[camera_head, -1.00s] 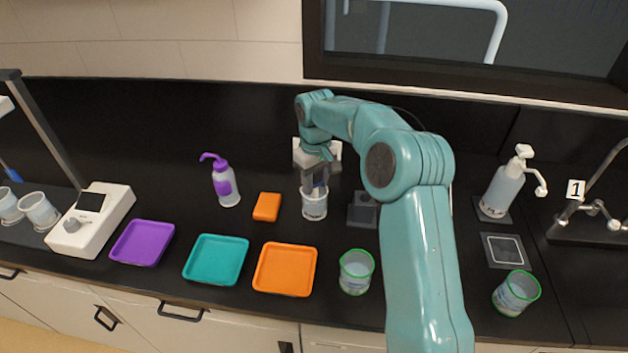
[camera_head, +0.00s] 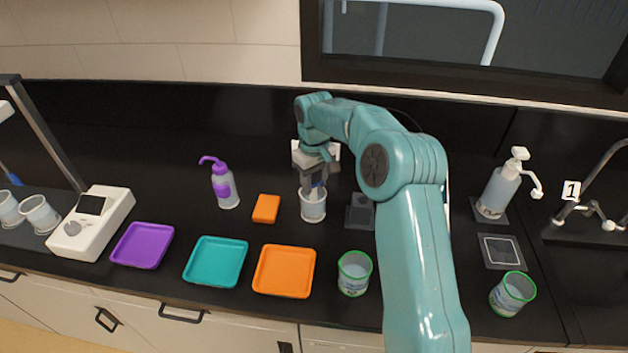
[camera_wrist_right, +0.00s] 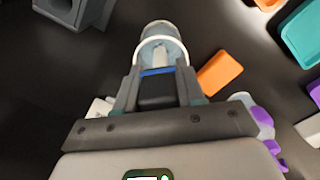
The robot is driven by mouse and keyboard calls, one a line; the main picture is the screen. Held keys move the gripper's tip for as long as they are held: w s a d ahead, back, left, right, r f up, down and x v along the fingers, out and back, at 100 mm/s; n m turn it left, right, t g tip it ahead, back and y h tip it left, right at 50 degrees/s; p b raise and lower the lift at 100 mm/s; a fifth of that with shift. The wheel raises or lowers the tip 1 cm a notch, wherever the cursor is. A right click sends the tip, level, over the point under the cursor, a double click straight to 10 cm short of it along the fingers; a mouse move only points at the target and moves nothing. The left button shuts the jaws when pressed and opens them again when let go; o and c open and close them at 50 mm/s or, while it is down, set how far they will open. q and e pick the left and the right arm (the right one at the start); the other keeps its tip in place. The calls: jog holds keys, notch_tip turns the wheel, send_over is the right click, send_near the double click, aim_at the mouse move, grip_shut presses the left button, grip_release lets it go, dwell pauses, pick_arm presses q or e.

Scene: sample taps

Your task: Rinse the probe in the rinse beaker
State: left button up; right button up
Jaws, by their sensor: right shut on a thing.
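The rinse beaker (camera_head: 313,212) is a clear beaker with a pale rim, standing upright on the black counter. It also shows at the top of the wrist view (camera_wrist_right: 162,32). My right gripper (camera_head: 314,180) is directly above it, pointing down and shut on the probe. In the wrist view the probe (camera_wrist_right: 157,92) has a dark body with a blue band between the fingers (camera_wrist_right: 157,88). Its pale lower end lies within the beaker's rim. How deep it sits, and whether it touches the wall, I cannot tell. My left gripper is not in view.
An orange block (camera_head: 266,208) and a purple-topped wash bottle (camera_head: 224,185) stand left of the beaker. A dark holder (camera_head: 360,212) is close on its right. Purple (camera_head: 142,245), teal (camera_head: 215,261) and orange (camera_head: 284,271) trays and a green-rimmed beaker (camera_head: 354,273) lie in front.

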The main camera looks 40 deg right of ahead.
notch_tip(320, 180, up, 5)
jog(key=p, duration=0.4)
notch_tip(320, 180, up, 2)
jog(key=shift+p, duration=0.45)
jog(key=shift+r, duration=1.2)
jog(key=shift+r, duration=0.1)
jog(key=shift+r, duration=1.4)
jog(key=shift+s+a, duration=0.1)
